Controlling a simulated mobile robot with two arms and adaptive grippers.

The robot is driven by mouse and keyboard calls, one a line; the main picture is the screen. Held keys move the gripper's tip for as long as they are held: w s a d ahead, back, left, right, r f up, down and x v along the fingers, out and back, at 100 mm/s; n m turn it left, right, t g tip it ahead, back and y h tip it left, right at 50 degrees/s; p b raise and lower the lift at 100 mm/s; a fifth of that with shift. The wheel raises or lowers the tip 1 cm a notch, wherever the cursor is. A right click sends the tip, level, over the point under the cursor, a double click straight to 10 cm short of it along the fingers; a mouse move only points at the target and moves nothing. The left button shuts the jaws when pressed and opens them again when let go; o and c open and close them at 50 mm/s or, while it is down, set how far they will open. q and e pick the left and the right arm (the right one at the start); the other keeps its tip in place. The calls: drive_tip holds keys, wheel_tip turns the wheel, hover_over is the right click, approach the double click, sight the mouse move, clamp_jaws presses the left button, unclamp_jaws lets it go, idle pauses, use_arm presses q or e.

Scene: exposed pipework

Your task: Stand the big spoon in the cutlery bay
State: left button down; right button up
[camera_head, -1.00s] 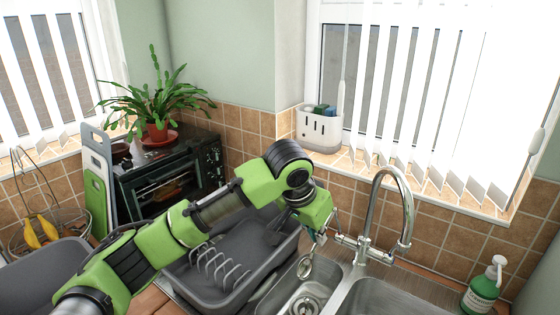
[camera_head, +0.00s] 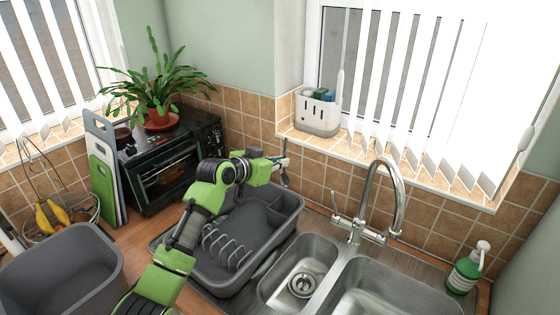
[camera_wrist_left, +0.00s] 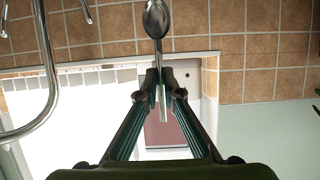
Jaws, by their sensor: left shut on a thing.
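My left gripper (camera_head: 281,161) is above the back right corner of the grey dish rack (camera_head: 226,284). In the left wrist view, its fingers (camera_wrist_left: 160,88) are shut on the handle of a metal spoon (camera_wrist_left: 156,19). The spoon's bowl sticks out beyond the fingertips, toward the top of that picture. In the head view the spoon is thin and hard to make out beside the gripper. My right gripper is not in view.
A wire plate holder (camera_head: 228,248) stands in the rack. The steel sink (camera_head: 318,252) and tall tap (camera_head: 372,190) are to the right. A tiled wall and a sill with a white caddy (camera_head: 317,112) rise behind. A black oven (camera_head: 160,170) stands back left.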

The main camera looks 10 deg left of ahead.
sight(284, 176)
use_arm(q)
drive_tip(key=shift+f+b, duration=2.3)
drive_tip(key=shift+f, duration=0.45)
wheel_tip(284, 176, down, 6)
drive_tip(key=b, duration=0.3)
drive_tip(key=c, duration=2.1)
unclamp_jaws()
drive_tip(key=shift+c, duration=0.2)
